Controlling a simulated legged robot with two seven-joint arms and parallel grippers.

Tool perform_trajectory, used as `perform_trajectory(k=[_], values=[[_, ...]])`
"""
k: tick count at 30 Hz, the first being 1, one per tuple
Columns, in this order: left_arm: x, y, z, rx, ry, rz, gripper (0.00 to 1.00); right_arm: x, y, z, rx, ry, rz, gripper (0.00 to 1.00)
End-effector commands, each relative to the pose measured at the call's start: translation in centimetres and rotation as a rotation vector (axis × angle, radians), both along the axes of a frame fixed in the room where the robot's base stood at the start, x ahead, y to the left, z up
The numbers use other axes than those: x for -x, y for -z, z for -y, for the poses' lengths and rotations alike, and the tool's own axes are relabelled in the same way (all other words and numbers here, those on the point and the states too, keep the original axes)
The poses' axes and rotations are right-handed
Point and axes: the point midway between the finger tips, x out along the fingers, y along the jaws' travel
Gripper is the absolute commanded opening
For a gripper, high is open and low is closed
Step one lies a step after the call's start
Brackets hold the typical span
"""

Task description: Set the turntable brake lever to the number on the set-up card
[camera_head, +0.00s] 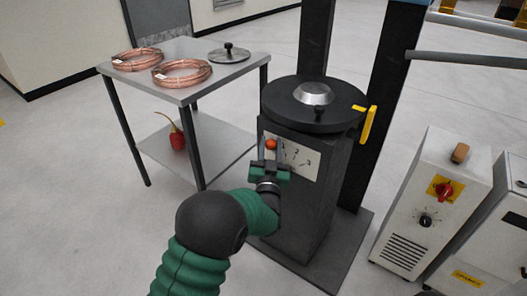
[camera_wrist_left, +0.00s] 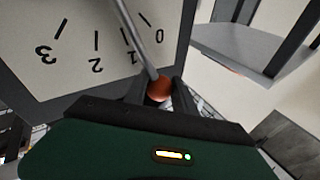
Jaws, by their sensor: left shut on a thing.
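The brake lever's orange ball knob (camera_head: 271,145) shows at the left of the white number plate (camera_head: 300,158) on the dark turntable pedestal. My left gripper (camera_head: 270,161) is shut on this knob. In the left wrist view, the knob (camera_wrist_left: 159,89) sits between the two fingers, with the metal lever rod (camera_wrist_left: 137,42) running up from it. The plate (camera_wrist_left: 75,25) carries 0, 1, 2 and 3. The rod crosses it between 0 and 1, close to 1. The black turntable (camera_head: 290,98) is on top. I cannot make out a set-up card. My right gripper is not in view.
A steel table (camera_head: 228,78) at the left holds copper coils (camera_head: 182,74) and a round lid (camera_head: 229,54); a red object (camera_head: 177,140) hangs over its lower shelf. A yellow handle (camera_head: 367,125) sticks out right of the turntable. A white control cabinet (camera_head: 425,205) stands at the right.

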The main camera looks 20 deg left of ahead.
Motion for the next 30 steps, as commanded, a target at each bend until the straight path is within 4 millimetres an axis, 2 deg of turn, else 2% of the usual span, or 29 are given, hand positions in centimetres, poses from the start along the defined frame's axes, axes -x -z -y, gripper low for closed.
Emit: perform_trajectory(k=[3,15,21,30], values=[[0.5,0.1,1.5,-0.104,0.004,0.032,0.0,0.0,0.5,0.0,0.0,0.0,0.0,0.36],[1.9,-0.2,5.2,-0.417,0.004,0.145,0.0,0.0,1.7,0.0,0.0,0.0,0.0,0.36],[2.3,-0.1,6.3,-0.513,0.005,0.179,0.0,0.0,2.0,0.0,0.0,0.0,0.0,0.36],[2.5,0.0,7.0,-0.575,0.003,0.202,0.0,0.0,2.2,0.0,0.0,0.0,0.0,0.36]])
